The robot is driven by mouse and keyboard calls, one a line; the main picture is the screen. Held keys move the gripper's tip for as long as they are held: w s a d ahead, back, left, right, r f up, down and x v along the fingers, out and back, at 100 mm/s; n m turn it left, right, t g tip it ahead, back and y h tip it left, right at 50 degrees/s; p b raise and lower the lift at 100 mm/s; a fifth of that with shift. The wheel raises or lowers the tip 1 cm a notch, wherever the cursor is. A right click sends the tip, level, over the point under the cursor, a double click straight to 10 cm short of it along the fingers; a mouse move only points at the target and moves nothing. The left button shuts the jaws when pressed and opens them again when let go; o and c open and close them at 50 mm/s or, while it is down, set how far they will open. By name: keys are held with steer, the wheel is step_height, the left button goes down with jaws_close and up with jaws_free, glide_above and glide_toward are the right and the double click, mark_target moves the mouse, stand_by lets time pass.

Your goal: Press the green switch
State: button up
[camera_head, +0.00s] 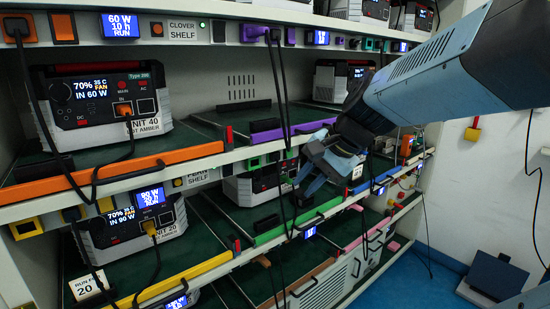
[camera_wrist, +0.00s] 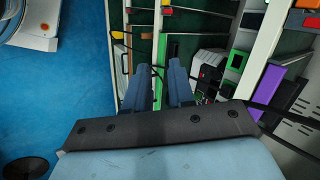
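I cannot tell the depth between the fingertips and the rack.
A power unit (camera_head: 262,185) stands behind the green rail (camera_head: 290,225). Blue floor (camera_wrist: 60,90) is open left of the rack.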

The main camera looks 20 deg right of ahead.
steer(key=s+n+h, duration=0.1)
steer(key=n, duration=0.1)
steer(key=s+a+n+h, duration=0.1)
steer(key=s+n, duration=0.1)
steer(key=n, duration=0.1)
steer(key=s+n+h, duration=0.1)
steer(key=s+n, duration=0.1)
steer(key=n, duration=0.1)
steer(key=shift+a, duration=0.2)
jaws_close()
steer(key=n, duration=0.1)
steer(key=s+n+h, duration=0.1)
steer(key=shift+d+n, duration=0.15)
steer(key=shift+n, duration=0.15)
